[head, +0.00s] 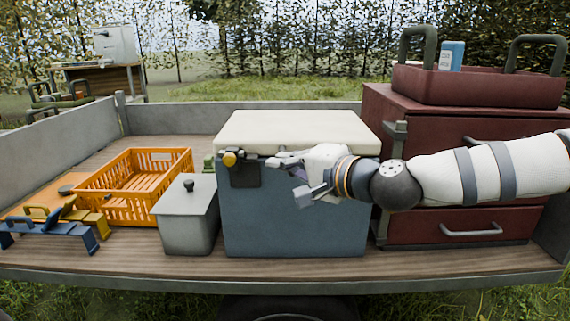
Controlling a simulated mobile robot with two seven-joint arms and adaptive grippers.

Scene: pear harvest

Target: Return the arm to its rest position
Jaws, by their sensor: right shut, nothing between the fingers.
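My right arm (463,177) comes in from the right edge and reaches left, in front of the red drawer cabinet and the blue cooler box. My right gripper (276,168) is shut and empty, in front of the cooler's upper front face. Its fingertips are close to the dark latch (243,170) with a yellow knob (229,158); I cannot tell whether they touch it. The cooler box (290,225) has a cream lid (300,130), which looks closed. My left gripper is not in view.
On the trailer bed (130,255) stand an orange crate (118,210), a grey lidded bin (186,220), and blue and yellow tools (45,236) at left. Grass lies beyond the trailer's low walls.

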